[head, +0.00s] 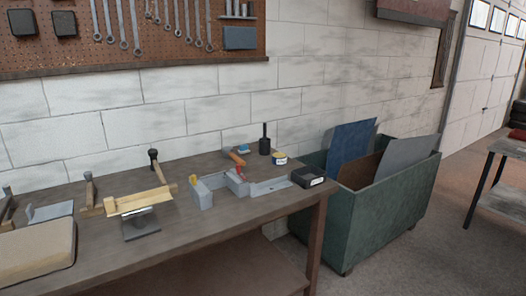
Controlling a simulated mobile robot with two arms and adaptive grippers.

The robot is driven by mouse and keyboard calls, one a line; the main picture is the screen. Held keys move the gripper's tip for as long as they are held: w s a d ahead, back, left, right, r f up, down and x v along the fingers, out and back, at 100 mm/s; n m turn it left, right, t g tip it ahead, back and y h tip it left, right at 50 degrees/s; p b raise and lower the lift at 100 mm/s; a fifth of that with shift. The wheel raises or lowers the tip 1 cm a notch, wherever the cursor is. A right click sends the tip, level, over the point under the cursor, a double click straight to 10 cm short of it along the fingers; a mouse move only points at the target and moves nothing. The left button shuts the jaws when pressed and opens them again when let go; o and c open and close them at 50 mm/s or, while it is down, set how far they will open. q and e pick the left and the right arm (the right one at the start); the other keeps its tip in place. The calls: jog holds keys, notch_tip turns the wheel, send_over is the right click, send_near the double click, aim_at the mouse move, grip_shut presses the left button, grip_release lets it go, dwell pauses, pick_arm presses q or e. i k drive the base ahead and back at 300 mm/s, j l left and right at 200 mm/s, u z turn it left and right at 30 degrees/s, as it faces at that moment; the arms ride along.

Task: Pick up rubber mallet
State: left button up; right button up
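A black tool (265,140) stands upright near the back right of the workbench (250,212), with a wide block at its bottom and a thin handle pointing up. It looks like the rubber mallet, but it is small in the view and I cannot be sure. Nothing covers it. Neither of my grippers is in view.
A wooden strip on a stand (139,202) is at mid-bench. A green wheeled bin (388,215) with panels stands right of the bench.

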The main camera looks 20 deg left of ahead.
aim_at(153, 152)
jog(key=u, duration=1.5)
jog(key=i+l+u, duration=0.15)
jog(key=l+u, duration=0.25)
jog(key=i+l+u, duration=0.1)
jog(key=u, duration=0.3)
jog(key=l+u, duration=0.75)
jog(key=i+l, duration=0.05)
jog(key=l, duration=0.05)
